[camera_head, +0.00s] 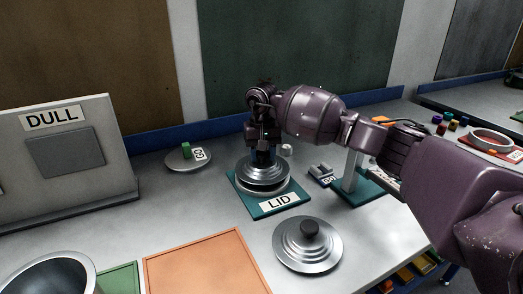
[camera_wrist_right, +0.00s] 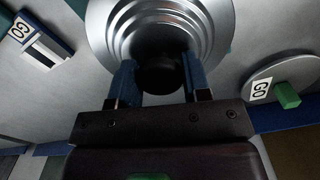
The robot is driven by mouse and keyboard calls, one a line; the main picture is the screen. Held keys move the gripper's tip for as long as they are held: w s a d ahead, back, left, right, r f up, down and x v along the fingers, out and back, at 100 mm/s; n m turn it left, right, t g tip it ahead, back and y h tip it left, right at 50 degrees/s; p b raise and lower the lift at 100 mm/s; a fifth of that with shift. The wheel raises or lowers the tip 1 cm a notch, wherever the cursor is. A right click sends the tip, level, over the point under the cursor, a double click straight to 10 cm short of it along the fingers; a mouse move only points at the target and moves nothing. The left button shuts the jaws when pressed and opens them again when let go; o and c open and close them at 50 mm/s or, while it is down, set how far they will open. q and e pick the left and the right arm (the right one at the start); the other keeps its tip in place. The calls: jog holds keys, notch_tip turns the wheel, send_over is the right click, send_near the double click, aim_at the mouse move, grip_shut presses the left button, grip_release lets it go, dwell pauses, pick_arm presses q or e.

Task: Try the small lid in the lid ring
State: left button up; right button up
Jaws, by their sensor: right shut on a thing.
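The small lid (camera_head: 262,178), a stepped silver disc, is at the lid ring on the teal base marked LID (camera_head: 243,207). My right gripper (camera_head: 263,157) comes down on it from above. In the right wrist view, the gripper (camera_wrist_right: 159,78) is shut on the lid's dark knob (camera_wrist_right: 160,76), one blue finger on each side, with the lid's silver steps (camera_wrist_right: 214,28) beyond. The lid looks level and hides most of the ring; I cannot tell whether it rests in it or is just above. My left gripper is not in view.
A larger lid (camera_head: 292,257) with a dark knob lies in front of the base. A pot (camera_head: 88,268) and an orange mat (camera_head: 205,266) are at the front left. A DULL board (camera_head: 65,150) stands left. A round GO plate (camera_head: 178,166) is behind; a stand (camera_head: 352,172) is right.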

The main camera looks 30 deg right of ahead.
jog(key=shift+f, duration=0.15)
dwell(0.5)
jog(key=shift+f+b, duration=0.55)
jog(key=shift+f, duration=0.5)
dwell(0.7)
jog(key=o, duration=1)
jog(key=shift+o, duration=0.2)
jog(key=shift+r, duration=0.15)
notch_tip(320, 180, up, 9)
jog(key=shift+f, duration=0.1)
jog(key=shift+r, duration=0.9)
